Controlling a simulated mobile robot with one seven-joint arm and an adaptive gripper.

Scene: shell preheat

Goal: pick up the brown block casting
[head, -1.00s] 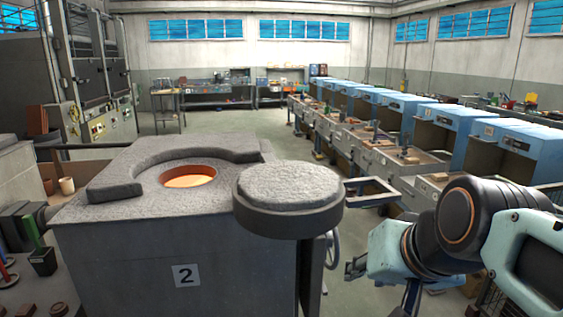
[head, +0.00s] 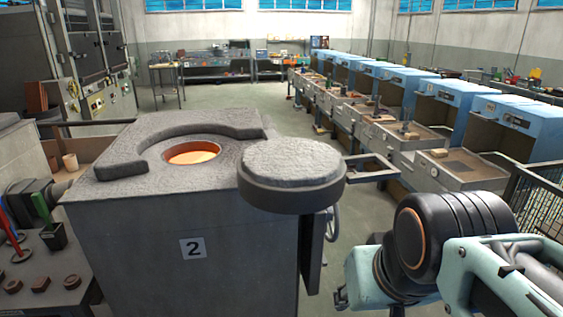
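Small brown castings lie in a row on a dark tabletop (head: 62,305) at the lower left. The middle one is a brown block casting (head: 40,284). A round-looking brown piece (head: 13,286) lies to its left and another brown piece (head: 72,281) to its right. My gripper (head: 341,298) is at the lower middle right, far from the castings, with the grey furnace between. Only a small part of it shows beside my arm's wrist, so its opening is hidden.
The grey furnace marked 2 (head: 180,250) has a glowing round opening (head: 192,153) and a swung-out round lid (head: 291,185). Blue booths (head: 453,107) line the right. Floor behind the furnace is clear.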

